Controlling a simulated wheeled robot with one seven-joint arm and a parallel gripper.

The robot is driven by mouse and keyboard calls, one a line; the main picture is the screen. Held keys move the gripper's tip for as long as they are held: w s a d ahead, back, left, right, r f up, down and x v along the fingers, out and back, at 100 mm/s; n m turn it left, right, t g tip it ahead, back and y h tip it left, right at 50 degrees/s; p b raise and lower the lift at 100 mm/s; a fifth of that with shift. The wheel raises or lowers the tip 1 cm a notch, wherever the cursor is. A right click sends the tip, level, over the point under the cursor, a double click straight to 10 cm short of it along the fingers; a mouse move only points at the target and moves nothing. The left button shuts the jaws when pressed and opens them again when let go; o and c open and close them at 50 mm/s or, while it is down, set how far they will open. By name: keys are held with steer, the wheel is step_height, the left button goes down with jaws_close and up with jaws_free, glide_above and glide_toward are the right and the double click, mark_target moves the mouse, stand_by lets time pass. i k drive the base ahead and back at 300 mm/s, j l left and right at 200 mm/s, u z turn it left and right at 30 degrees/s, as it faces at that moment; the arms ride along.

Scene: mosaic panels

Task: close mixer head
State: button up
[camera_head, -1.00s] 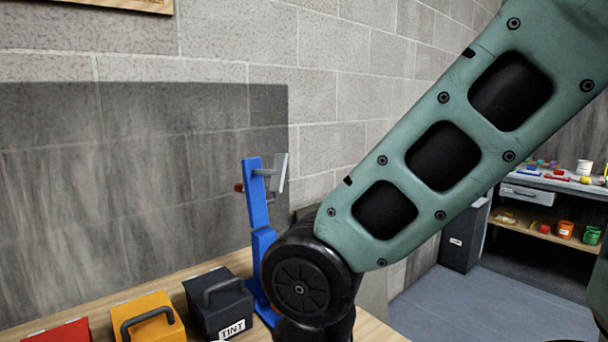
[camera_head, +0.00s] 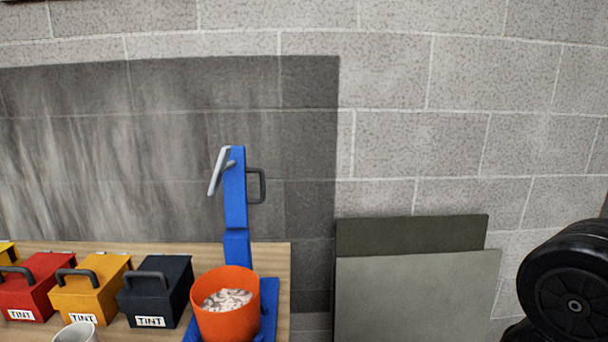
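The blue mixer (camera_head: 236,205) stands on the wooden bench. Its head is raised, pointing up, with a grey paddle (camera_head: 218,172) on its left side and a dark handle (camera_head: 257,186) on its right side. An orange bucket (camera_head: 228,313) with pale, swirled contents sits at the mixer's base, below the raised head.
Black, yellow and red tint boxes (camera_head: 155,292) stand in a row left of the bucket. A white cup (camera_head: 76,333) is at the bottom edge. Grey panels (camera_head: 415,295) lean against the block wall right of the bench.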

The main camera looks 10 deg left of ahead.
mark_target(236, 203)
steer(key=l+u, duration=0.65)
steer(key=u, duration=0.25)
steer(key=l+u, duration=0.45)
steer(key=k+j, duration=0.05)
steer(key=j, duration=0.05)
